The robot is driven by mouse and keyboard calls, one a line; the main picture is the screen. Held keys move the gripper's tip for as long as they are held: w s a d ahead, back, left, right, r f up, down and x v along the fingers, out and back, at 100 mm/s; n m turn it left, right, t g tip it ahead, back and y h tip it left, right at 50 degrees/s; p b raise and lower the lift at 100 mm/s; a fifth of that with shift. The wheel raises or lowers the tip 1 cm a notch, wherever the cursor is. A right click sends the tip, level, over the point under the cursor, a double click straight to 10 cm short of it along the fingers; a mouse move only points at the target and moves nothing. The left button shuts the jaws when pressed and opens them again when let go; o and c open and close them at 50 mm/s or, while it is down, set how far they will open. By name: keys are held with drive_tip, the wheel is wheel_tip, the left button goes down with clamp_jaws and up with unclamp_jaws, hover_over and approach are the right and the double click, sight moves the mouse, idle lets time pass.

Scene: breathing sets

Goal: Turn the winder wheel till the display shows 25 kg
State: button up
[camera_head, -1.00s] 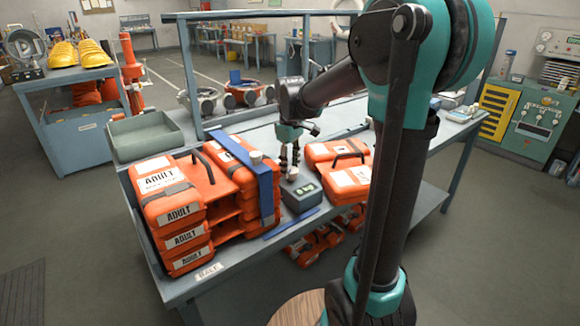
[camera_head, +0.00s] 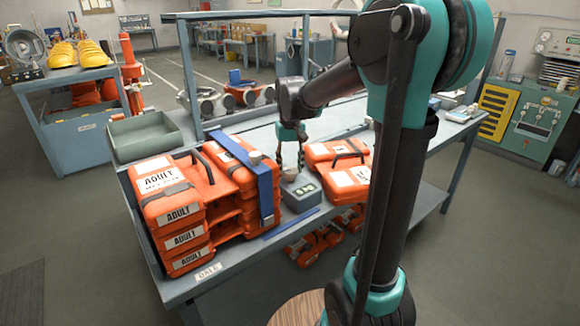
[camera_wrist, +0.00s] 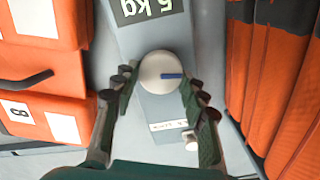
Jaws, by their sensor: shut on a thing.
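The winder wheel is a round pale knob (camera_wrist: 163,73) with a blue mark pointing right in the wrist view. It sits on top of a grey box (camera_head: 303,200) on the bench; the wheel also shows in the head view (camera_head: 289,175). The display (camera_wrist: 148,9) on the box seems to read 5 kg, upside down and close to the top edge of the wrist view. My gripper (camera_head: 290,165) points down over the wheel. In the wrist view its fingers (camera_wrist: 157,82) are on either side of the wheel, shut on it.
Orange cases labelled ADULT (camera_head: 180,215) and a blue upright strip (camera_head: 265,190) stand left of the box. More orange cases (camera_head: 345,178) stand close on its right. A blue strip (camera_head: 292,223) lies in front. A green tray (camera_head: 146,137) sits at the back left.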

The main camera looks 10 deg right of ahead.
sight(290, 169)
drive_tip(key=shift+m, duration=0.8)
drive_tip(key=o, duration=1.2)
drive_tip(key=shift+c, duration=0.2)
drive_tip(key=shift+r, duration=0.1)
wheel_tip(290, 169, up, 12)
